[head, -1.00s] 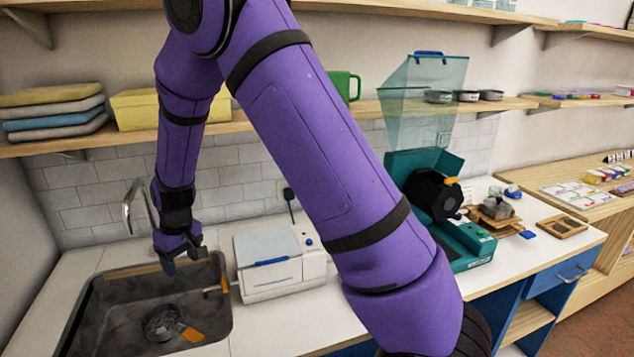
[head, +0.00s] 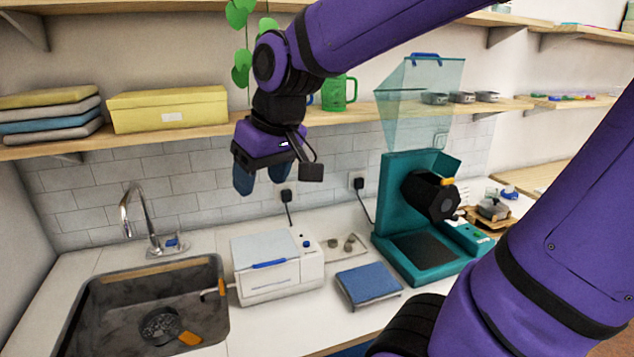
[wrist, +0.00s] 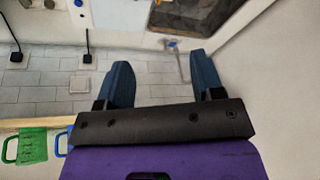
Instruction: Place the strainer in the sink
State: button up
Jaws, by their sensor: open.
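The strainer (head: 162,325), a dark round mesh bowl with an orange handle, lies on the floor of the sink (head: 98,300) in the head view. My gripper (head: 258,182) is raised in front of the tiled wall, up and to the right of the sink, well apart from the strainer. In the wrist view its two blue fingers (wrist: 160,82) stand apart with nothing between them. The wrist view also shows part of the sink (wrist: 195,14) at the top; the strainer cannot be made out there.
A chrome faucet (head: 140,215) rises behind the sink. A white box-shaped machine (head: 278,268), a blue pad (head: 367,284) and a teal machine (head: 425,240) stand to the right on the counter. A shelf holds a yellow box (head: 168,108). An orange-handled tool (head: 218,290) rests at the sink's right rim.

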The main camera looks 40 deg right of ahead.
jog(key=s+d+r+m+t+h, duration=0.1)
jog(key=s+d, duration=0.1)
jog(key=s, duration=0.8)
jog(key=shift+s+d+r, duration=0.2)
